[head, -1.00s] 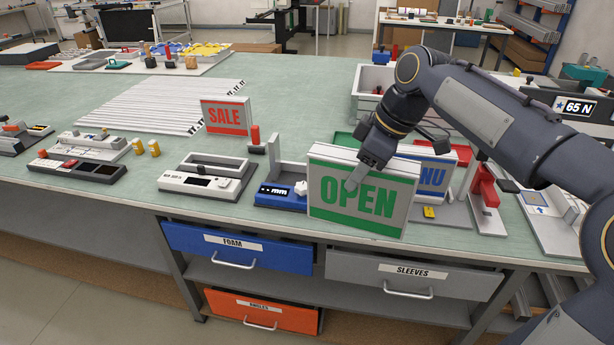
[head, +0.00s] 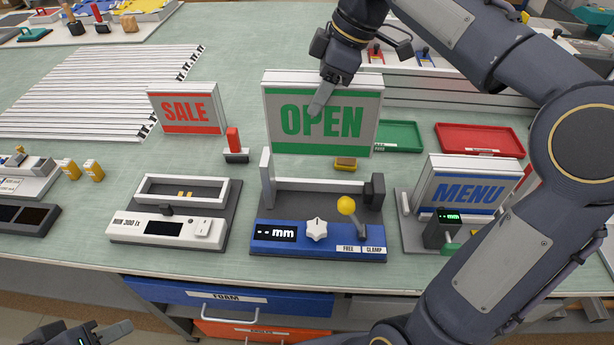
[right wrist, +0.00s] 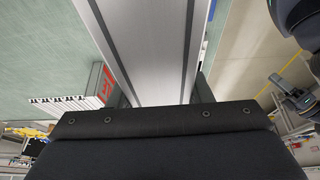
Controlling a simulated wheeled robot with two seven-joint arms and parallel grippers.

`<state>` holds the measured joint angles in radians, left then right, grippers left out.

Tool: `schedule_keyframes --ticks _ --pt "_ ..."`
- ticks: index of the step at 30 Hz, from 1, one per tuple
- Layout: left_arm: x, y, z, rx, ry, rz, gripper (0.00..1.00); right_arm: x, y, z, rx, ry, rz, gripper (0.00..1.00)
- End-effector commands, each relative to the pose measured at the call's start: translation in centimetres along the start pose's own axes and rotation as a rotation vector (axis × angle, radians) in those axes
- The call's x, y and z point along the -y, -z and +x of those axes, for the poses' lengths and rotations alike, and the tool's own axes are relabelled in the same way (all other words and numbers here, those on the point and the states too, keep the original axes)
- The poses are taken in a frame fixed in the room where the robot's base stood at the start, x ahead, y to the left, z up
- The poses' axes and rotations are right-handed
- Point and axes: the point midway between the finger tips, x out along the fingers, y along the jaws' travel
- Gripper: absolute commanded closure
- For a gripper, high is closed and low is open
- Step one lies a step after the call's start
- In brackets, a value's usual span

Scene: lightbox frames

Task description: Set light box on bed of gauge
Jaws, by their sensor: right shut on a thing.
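The light box with green OPEN lettering (head: 284,118) is upright in my right gripper (head: 318,104), one finger showing across its front. In the right wrist view, its pale edge (right wrist: 150,50) runs between the fingers. The blue gauge (head: 270,248) with a "-- mm" display, white knob and yellow-tipped lever stands on the bench below. Its grey bed (head: 318,205) looks empty. The box's lower edge appears above the bed, with a visible gap; its exact depth over it is unclear. My left gripper (head: 105,334) is partly in view at the bottom left, away from both.
A white lux meter (head: 160,228) stands left of the gauge, with the SALE box (head: 187,110) behind it. The MENU box (head: 465,188) sits in a fixture at right. Green (head: 400,137) and red (head: 478,139) trays lie behind. My right arm crosses the right side.

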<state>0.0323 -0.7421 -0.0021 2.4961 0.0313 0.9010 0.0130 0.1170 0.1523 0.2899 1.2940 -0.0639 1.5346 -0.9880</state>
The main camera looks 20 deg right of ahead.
Motion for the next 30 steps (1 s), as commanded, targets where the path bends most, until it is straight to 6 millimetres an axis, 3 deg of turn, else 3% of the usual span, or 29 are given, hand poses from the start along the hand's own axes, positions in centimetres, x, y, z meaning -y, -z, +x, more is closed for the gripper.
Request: schedule_keyframes --ticks 5,15,30 --pt "0.2 -0.2 0.4 0.000 0.000 0.000 0.64 0.1 -1.1 2.4 0.001 0.002 0.003 1.00" --pt "0.4 -0.5 0.9 0.000 0.000 0.000 0.64 0.1 -4.2 10.0 0.000 0.002 0.002 1.00" --pt "0.5 -0.6 1.1 0.000 0.000 0.000 0.64 0.0 -6.5 15.6 0.001 0.003 0.002 1.00"
